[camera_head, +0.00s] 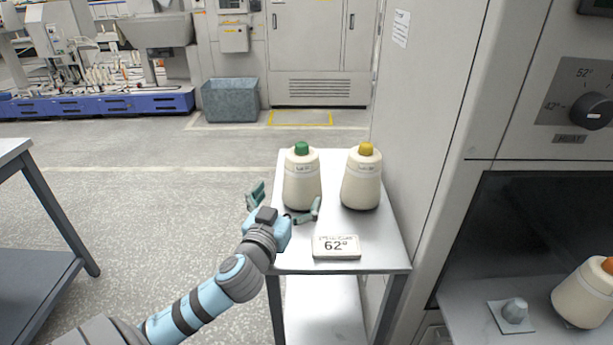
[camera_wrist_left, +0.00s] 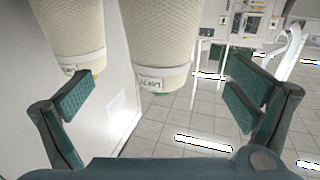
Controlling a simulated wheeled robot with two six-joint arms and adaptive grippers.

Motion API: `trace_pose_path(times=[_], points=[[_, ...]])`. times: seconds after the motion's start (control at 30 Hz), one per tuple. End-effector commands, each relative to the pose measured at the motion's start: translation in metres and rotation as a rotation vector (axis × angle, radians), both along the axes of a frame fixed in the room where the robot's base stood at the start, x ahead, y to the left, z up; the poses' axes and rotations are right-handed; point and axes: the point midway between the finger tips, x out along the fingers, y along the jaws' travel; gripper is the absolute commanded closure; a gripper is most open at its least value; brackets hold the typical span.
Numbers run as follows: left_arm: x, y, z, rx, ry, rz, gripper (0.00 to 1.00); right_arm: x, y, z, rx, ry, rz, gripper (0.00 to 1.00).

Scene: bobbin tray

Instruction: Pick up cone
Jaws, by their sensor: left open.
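A cream yarn cone with a green top (camera_head: 302,185) stands upright on a small metal side table (camera_head: 385,250). A similar cone with a yellow top (camera_head: 361,182) stands to its right. My left gripper (camera_head: 284,203) is open and empty, with one finger left of the green-topped cone and the other in front of its lower right side. In the left wrist view, which looks upside down, the green-topped cone (camera_wrist_left: 160,45) lies between and beyond the open fingers (camera_wrist_left: 160,100). The yellow-topped cone (camera_wrist_left: 72,35) is behind the left finger. My right gripper is not in view.
A tall grey cabinet with a dial (camera_head: 592,111) rises on the right. Its opening holds an orange-topped cone (camera_head: 584,295) and a small grey peg on a plate (camera_head: 514,312). Floor left of the table is clear.

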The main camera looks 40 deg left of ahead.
Motion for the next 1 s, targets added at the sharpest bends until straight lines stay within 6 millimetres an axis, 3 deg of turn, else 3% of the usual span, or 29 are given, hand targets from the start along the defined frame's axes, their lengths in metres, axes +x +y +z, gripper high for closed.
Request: trace_pose_path(times=[0.13, 0.37, 0.6, 0.83, 1.0], points=[[0.027, 0.012, 0.0, 0.0, -0.002, 0.004, 0.01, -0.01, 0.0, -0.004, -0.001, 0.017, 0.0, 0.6], [0.05, 0.019, 0.003, 0.001, -0.002, 0.001, 0.01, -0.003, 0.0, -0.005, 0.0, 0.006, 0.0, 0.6], [0.091, 0.031, 0.012, -0.002, -0.002, 0.0, 0.01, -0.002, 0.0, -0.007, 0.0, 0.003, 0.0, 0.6], [0.096, 0.032, 0.013, 0.0, 0.0, -0.003, 0.01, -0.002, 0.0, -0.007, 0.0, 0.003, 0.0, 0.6], [0.096, 0.032, 0.012, 0.0, 0.0, -0.003, 0.26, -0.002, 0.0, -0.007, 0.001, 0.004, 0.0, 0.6]])
